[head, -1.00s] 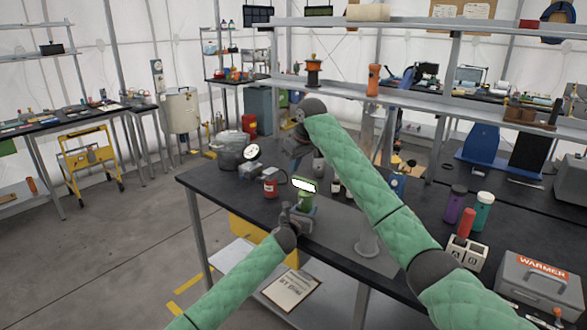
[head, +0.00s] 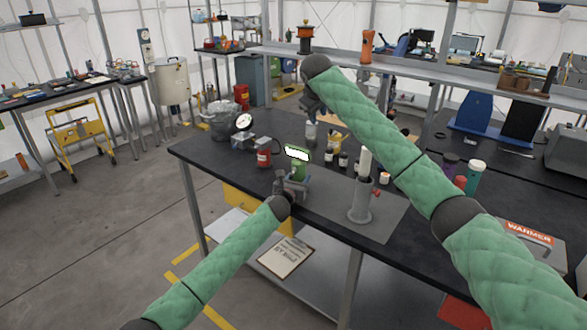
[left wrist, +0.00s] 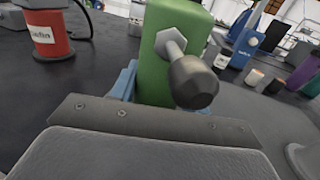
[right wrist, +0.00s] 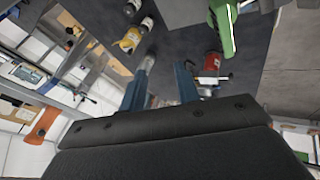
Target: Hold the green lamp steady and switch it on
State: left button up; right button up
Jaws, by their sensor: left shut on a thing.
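The green lamp (head: 298,170) stands upright near the front edge of the dark workbench, its white panel tilted at the top; I cannot tell whether it is lit. My left gripper (head: 288,188) is shut on its lower part. The left wrist view shows the lamp's green body (left wrist: 160,62) close up, with a bolt and a dark knob (left wrist: 193,82) on its near side. My right gripper (head: 313,112) hangs above the bench behind the lamp. In the right wrist view its blue fingers (right wrist: 160,82) are apart and empty; the lamp (right wrist: 222,28) is at upper right.
A red bottle (head: 264,154) stands just left of the lamp, and a grey pot (head: 221,121) farther back. Small bottles (head: 343,161) stand behind it. A grey post on a round base (head: 361,205) stands to the right. A shelf (head: 385,74) crosses behind my right arm.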

jog(key=w+r+n+t+h, duration=0.1)
jog(key=w+r+n+t, duration=0.15)
jog(key=r+t, duration=0.5)
jog(key=w+r+n+t, duration=0.1)
jog(key=w+r+t, duration=0.3)
jog(key=r, duration=0.6)
jog(key=s+a+r+n+g+y, duration=0.1)
jog(key=s+a+r+n+y, duration=0.1)
jog(key=s+a+n+y, duration=0.55)
jog(key=s+a+r+n+g+y, duration=0.15)
jog(key=s+a+n+y, duration=0.25)
jog(key=a+n+y, duration=0.6)
jog(key=s+a+f+n+g+y, duration=0.2)
jog(key=s+a+f+n+g, duration=0.15)
jog(key=f+n+g, duration=0.4)
jog(key=m+g+h, duration=0.3)
jog(key=m+h, duration=0.1)
jog(key=h, duration=1.3)
send_near(294, 173)
jog(key=shift+y, duration=0.25)
jog(key=x, duration=0.7)
jog(key=shift+w+f, duration=0.15)
jog(key=shift+w, duration=0.15)
